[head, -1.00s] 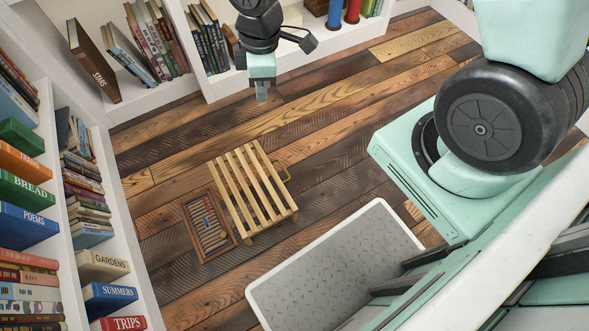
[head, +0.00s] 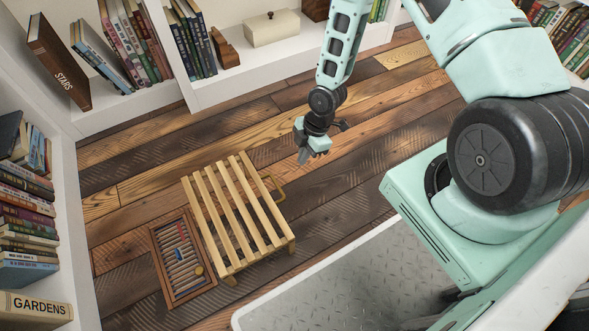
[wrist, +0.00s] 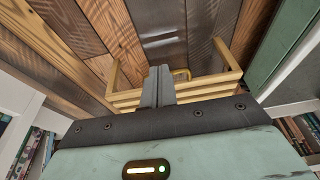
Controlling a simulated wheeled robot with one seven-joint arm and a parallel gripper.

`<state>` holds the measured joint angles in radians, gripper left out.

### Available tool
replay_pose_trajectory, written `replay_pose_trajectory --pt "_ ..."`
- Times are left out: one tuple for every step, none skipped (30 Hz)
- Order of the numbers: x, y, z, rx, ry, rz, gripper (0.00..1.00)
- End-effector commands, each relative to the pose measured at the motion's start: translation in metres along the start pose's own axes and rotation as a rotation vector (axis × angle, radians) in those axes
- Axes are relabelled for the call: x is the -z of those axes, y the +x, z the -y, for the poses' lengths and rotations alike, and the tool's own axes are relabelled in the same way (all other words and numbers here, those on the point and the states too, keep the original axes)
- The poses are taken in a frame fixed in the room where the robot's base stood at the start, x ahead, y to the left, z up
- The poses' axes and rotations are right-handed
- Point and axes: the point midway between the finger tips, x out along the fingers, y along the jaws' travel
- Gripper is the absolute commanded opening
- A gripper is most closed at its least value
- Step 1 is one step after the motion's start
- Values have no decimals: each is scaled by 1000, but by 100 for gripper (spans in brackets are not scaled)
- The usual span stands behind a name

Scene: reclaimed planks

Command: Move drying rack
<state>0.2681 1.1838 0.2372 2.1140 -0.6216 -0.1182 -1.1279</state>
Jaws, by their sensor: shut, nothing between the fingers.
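The drying rack (head: 232,218) is a low, light-wood frame of parallel slats standing on the plank floor. It has a yellowish loop handle (head: 276,188) on its right side. My gripper (head: 303,157) hangs above the floor, to the right of and beyond the rack, apart from it. Its fingers are shut together with nothing between them. In the wrist view, the shut fingers (wrist: 157,85) partly cover the rack (wrist: 206,84), whose handle shows just beyond them.
A wooden tray (head: 158,262) with small rods and coloured items lies close along the rack's left side. White bookshelves (head: 75,119) with books line the left and back. My base platform is at lower right. The floor right of the rack is clear.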

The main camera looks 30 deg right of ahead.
Motion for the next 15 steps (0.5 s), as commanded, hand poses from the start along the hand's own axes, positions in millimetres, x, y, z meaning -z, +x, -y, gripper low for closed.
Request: replay_pose_trajectory --pt "-1 11 1 2 0 0 0" --pt "-1 16 1 2 0 0 0" --pt "-1 24 1 2 0 0 0" --pt "-1 30 1 2 -1 0 0" --pt "-1 37 1 3 -2 0 0" --pt "-1 46 1 3 0 0 0" --pt "-1 52 1 3 0 1 0" --pt "-1 58 1 3 0 1 0" --pt "-1 67 1 3 -1 0 0" --pt "-1 73 1 3 0 0 0" --pt "-1 79 1 3 1 0 0" --pt "-1 87 1 2 1 0 0" --pt "-1 92 1 1 1 0 0" --pt "-1 98 0 1 0 0 0" --pt "6 98 0 0 -3 0 0"
